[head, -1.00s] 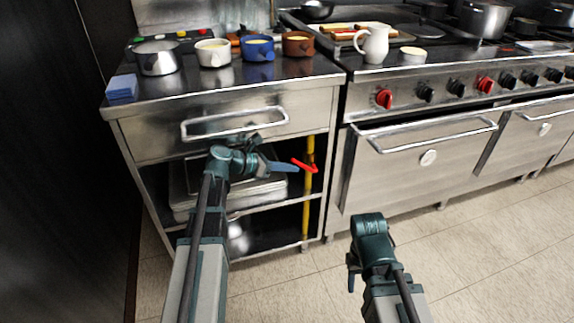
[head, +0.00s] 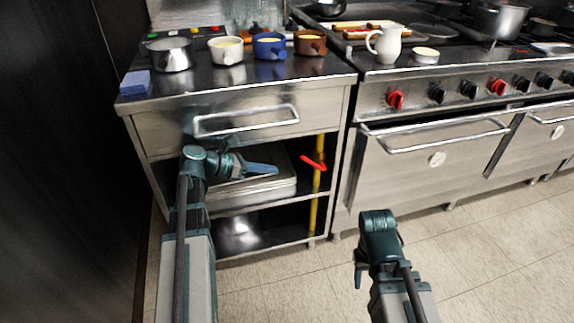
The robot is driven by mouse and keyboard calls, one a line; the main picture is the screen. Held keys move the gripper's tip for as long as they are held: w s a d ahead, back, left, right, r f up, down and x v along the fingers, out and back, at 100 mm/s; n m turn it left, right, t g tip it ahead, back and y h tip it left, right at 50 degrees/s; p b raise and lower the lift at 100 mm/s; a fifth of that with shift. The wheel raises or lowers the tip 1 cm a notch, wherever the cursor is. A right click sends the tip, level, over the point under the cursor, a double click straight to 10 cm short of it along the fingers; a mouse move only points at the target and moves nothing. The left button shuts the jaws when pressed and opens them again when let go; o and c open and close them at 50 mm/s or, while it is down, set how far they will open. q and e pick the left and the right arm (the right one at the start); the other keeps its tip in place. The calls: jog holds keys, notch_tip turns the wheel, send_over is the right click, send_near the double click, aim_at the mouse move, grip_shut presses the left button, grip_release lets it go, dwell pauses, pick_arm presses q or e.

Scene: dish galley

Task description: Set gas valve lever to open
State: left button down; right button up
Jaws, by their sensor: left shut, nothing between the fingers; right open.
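The gas valve lever (head: 313,162) is a short red handle on a yellow vertical gas pipe (head: 315,200) inside the open right side of the steel cabinet. The lever lies across the pipe, sloping slightly down to the right. My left gripper (head: 276,170) is shut and empty, in front of the cabinet's shelf opening, pointing right. Its tip is left of the lever and apart from it. My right gripper (head: 358,278) is low in front of the oven; it is open, though its fingers are mostly hidden behind the wrist.
A drawer handle (head: 246,121) juts out above the opening. Trays (head: 262,188) sit on the cabinet's middle shelf. Several pots and a blue sponge (head: 135,83) stand on the counter. The stove (head: 440,150) with knobs is at right. The floor in front is clear.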

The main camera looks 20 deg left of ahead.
pick_arm(q)
jog(key=s+a, duration=0.3)
jog(key=a, duration=0.1)
jog(key=f+t+h+b, duration=0.1)
jog(key=b, duration=0.3)
jog(key=d+f+t+h+b, duration=0.1)
jog(key=f+b, duration=0.1)
jog(key=b, duration=0.3)
jog(key=d+f+t+b, duration=0.1)
jog(key=f+t+b, duration=0.1)
jog(key=b, duration=0.3)
jog(key=shift+s+d+f+n+h, duration=0.1)
jog(key=shift+f+n+h, duration=0.1)
jog(key=shift+n+h, duration=0.15)
jog(key=r+p+x, duration=0.2)
jog(key=r+x, duration=0.1)
jog(key=x, duration=0.9)
jog(key=shift+w+p, duration=0.35)
jog(key=shift+w, duration=0.1)
jog(key=shift+d, duration=0.1)
